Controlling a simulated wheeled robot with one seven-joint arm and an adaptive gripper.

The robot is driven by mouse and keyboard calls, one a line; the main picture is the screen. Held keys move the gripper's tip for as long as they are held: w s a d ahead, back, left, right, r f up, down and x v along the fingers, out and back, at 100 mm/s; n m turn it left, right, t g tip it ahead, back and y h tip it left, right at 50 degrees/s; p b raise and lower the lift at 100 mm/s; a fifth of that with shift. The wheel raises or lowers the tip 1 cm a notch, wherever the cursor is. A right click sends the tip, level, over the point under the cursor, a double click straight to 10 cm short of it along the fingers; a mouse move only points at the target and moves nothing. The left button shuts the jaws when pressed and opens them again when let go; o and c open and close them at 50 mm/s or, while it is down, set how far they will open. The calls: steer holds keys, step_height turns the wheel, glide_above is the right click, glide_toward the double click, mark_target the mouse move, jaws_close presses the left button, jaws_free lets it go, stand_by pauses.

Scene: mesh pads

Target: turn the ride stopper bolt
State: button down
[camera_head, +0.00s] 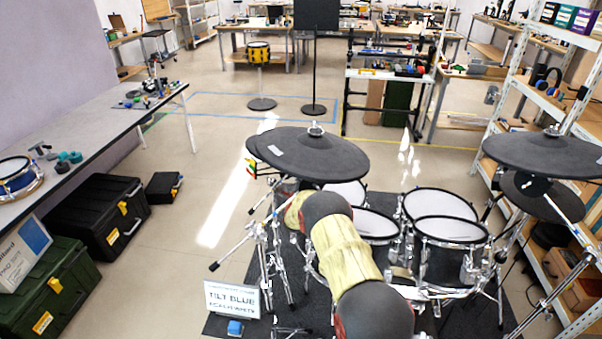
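A drum kit stands on a dark mat (223,328). A large dark cymbal (345,163) with a small silver bolt (316,130) on top is at its left. Another dark cymbal (520,150) with a bolt (553,131) is at the right. I cannot tell for sure which is the ride, and any stopper bolt beneath is hidden. My yellow-sleeved arm reaches from the bottom middle toward the underside of the left cymbal. Its end is mostly hidden there. A small red, green and yellow piece shows by that cymbal's left edge; it may be part of my gripper. Its fingers are not clear.
Drums (440,230) and chrome stands crowd around my arm. A sign (232,299) reading "TILT BLUE", with a smaller unclear line, stands by a blue object (235,327). A workbench (90,130) and dark cases (97,215) are left, shelves right.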

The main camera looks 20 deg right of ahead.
steer(key=shift+r, duration=0.15)
stand_by(0.3)
steer(key=c, duration=2)
jaws_free()
steer(key=v, duration=1.2)
